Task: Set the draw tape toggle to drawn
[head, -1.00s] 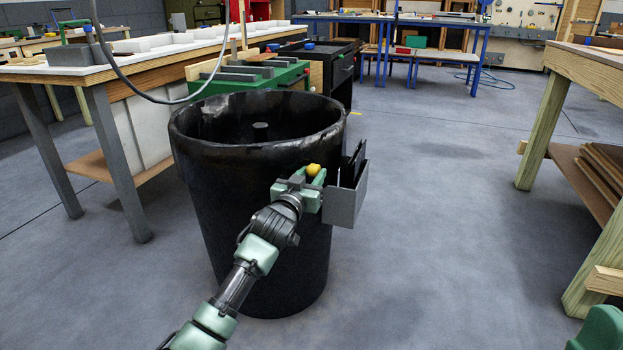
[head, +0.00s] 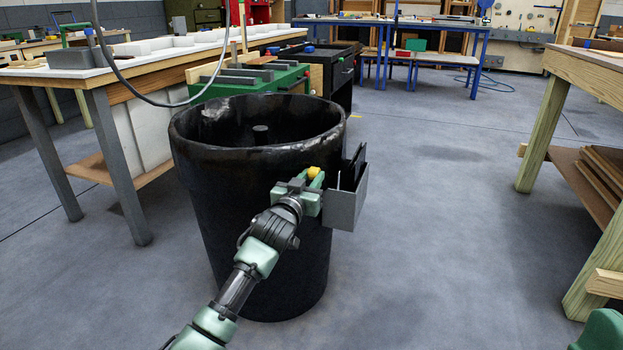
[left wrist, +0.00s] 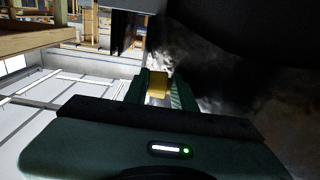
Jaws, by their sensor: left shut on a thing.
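The draw tape toggle is a small yellow knob (head: 313,173) on the right side of a big black bin (head: 215,215), beside a grey open-topped box (head: 345,205). My left gripper (head: 311,181) is shut on the yellow knob at the bin's side. In the left wrist view the yellow knob (left wrist: 158,85) sits between the two green fingers (left wrist: 157,94), with the dark bin wall close on the right. The fingers partly hide the knob and its mount.
A workbench (head: 120,68) stands behind the bin on the left, with a green machine (head: 250,78) behind the bin. A wooden bench (head: 590,75) stands at the right. The floor (head: 430,200) between bin and right bench is clear.

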